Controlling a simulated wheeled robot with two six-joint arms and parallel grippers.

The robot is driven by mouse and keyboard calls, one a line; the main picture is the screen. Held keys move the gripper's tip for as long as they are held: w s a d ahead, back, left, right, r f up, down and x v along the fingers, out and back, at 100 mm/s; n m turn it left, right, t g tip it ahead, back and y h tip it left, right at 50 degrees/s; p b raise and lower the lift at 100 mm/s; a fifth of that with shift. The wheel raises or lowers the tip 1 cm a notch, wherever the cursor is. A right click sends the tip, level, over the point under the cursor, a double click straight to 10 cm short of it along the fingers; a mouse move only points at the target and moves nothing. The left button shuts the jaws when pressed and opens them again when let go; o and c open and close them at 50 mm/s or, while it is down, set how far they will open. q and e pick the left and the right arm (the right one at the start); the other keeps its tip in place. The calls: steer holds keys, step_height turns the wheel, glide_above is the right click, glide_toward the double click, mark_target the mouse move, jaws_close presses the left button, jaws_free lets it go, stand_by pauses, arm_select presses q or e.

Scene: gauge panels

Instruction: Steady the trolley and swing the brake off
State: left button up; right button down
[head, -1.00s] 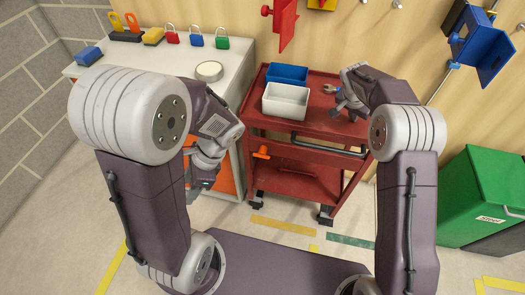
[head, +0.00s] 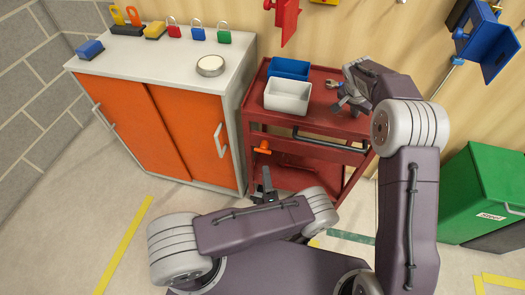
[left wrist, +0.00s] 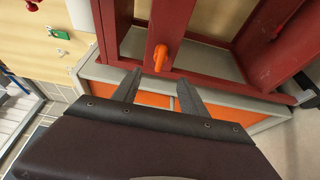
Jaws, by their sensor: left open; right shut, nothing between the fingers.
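The red trolley (head: 310,118) stands against the wall beside the cabinet, with a dark handle bar (head: 325,144) along its front. The orange brake lever (head: 262,147) is on the trolley's front left; in the left wrist view it (left wrist: 160,58) points toward my fingers. My left gripper (head: 266,183) is open and empty, just below the lever in the head view. In the left wrist view its fingers (left wrist: 158,90) are spread with the lever ahead between their lines, apart from it. My right gripper (head: 347,104) is shut and empty over the right of the trolley top; contact is unclear.
A blue bin (head: 289,68), a white bin (head: 287,97) and a small tool (head: 334,84) are on the trolley top. An orange-doored cabinet (head: 165,130) stands left, with padlocks and a round tin (head: 210,66) on it. A green bin (head: 485,195) stands right. Floor at left is clear.

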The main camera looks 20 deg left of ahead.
mark_target(263, 150)
arm_select(q)
steer(key=x, duration=1.2)
steer(key=shift+d, duration=0.25)
steer(key=shift+r, duration=0.1)
jaws_close()
